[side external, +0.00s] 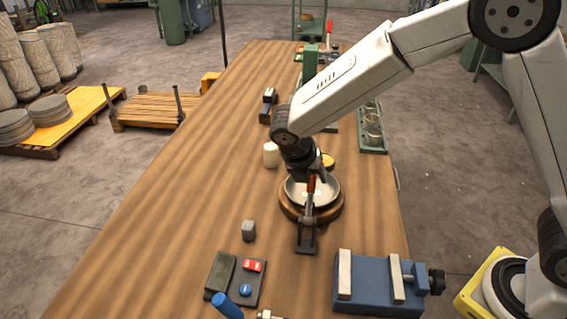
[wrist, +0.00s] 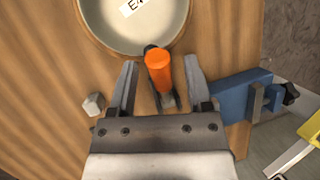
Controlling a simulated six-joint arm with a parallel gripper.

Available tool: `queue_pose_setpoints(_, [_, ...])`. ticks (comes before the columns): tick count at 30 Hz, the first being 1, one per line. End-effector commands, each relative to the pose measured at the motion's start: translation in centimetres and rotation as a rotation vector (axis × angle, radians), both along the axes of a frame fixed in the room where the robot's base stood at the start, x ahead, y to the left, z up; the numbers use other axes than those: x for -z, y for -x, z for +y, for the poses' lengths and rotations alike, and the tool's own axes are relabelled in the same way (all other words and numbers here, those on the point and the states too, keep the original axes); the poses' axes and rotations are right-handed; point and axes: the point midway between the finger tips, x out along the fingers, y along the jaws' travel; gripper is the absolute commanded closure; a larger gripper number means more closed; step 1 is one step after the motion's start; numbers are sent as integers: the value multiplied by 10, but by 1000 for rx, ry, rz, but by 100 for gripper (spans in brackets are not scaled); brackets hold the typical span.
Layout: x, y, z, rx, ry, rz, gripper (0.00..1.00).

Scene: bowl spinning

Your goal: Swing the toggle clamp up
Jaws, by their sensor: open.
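The toggle clamp (side external: 307,233) stands on the bench at the near edge of a metal bowl (side external: 325,198) on a round wooden block (side external: 325,215). Its orange-red handle (side external: 311,184) points upward in the side view. In the wrist view the handle (wrist: 159,72) lies between the two fingers of my gripper (wrist: 160,80). The gripper is open, with a gap on each side of the handle. The bowl (wrist: 118,45) fills the top of the wrist view and carries a label. In the side view my fingertips are partly hidden at the handle.
A blue vise (side external: 372,290) stands to the near right. A grey block (side external: 248,231) and a dark plate with a red button (side external: 253,266) lie to the left. A white cylinder (side external: 270,155) stands beyond the bowl. The left of the wooden bench (side external: 150,230) is clear.

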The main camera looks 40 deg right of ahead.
Motion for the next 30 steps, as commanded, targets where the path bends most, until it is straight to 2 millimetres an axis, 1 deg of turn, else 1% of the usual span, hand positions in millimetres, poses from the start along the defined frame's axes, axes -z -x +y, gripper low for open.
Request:
queue_pose_setpoints(4, [8,0,-4,0,1,1,36])
queue_pose_setpoints(13, [10,0,-4,0,0,0,36])
queue_pose_setpoints(14, [10,0,-4,0,0,0,39])
queue_pose_setpoints(15, [10,-1,-4,0,0,0,52])
queue_pose_setpoints(17, [10,-1,-4,0,0,0,71])
queue_pose_setpoints(18, [10,-1,-4,0,0,0,84])
queue_pose_setpoints(19, [10,-1,-4,0,0,0,93])
queue_pose_setpoints(20, [10,-1,-4,0,0,0,100])
queue_pose_setpoints(30, [9,-1,-4,0,-1,-1,100])
